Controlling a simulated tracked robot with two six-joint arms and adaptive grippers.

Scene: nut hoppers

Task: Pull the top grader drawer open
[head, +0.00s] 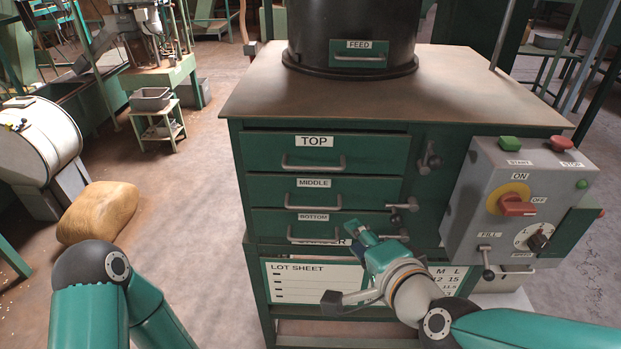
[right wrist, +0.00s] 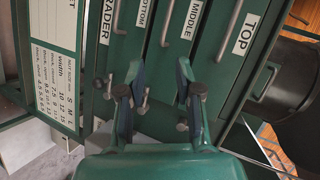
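The top grader drawer (head: 260,152) is a green drawer front labelled TOP, the uppermost of the stack, and looks shut. Its grey bar handle (head: 313,168) also shows in the right wrist view (right wrist: 230,32), beside the TOP label. My right gripper (head: 347,266) is below the top drawer, in front of the cabinet near the bottom drawer and lot sheet. Its fingers (right wrist: 158,88) are apart with nothing between them, and the top handle is up and to the right of them in the right wrist view. My left gripper is out of view; only part of that arm shows.
Below it are the middle drawer (head: 260,190) and bottom drawer (head: 262,224), both shut. Small levers (head: 404,206) stick out right of the drawers. A grey control box (head: 470,205) juts out at the right. A sack (head: 98,212) lies on the floor at left.

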